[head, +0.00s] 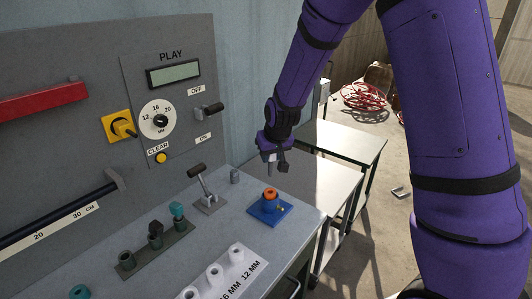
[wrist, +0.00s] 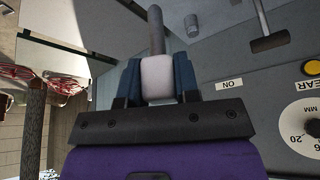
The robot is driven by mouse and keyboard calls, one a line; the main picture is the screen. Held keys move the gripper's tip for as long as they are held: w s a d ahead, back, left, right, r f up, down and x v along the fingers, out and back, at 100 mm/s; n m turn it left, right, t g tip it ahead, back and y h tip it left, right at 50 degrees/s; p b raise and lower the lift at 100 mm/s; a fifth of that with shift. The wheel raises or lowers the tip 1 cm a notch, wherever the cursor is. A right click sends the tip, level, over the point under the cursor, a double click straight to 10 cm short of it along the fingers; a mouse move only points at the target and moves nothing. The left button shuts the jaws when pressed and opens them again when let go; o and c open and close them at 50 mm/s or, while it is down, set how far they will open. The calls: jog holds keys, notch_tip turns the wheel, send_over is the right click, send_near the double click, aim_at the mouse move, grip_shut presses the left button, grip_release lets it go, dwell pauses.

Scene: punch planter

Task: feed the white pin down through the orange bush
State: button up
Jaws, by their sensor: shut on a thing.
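My gripper (head: 274,161) hangs above the back right of the bench, shut on the white pin (head: 270,170). In the wrist view the pin's white body (wrist: 157,78) sits between the two blue-grey fingers of my gripper (wrist: 157,85), and its grey shank sticks out beyond them. In the head view the pin points down. The orange bush (head: 271,193) stands upright on a blue block (head: 268,212) on the bench. The pin's tip appears above the bush with a gap between. The bush's hole is too small to make out. The bush does not show clearly in the wrist view.
A lever (head: 207,192) on a grey plate and a small grey cylinder (head: 235,176) stand left of the blue block. Nearer are a dark rack (head: 152,251) and a white block (head: 221,272) with sockets. The control panel (head: 165,100) rises behind.

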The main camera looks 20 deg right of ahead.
aim_at(271, 169)
jog(key=shift+f, duration=2.9)
jog(key=shift+f, duration=3)
jog(key=shift+r, duration=0.1)
jog(key=shift+r, duration=2.6)
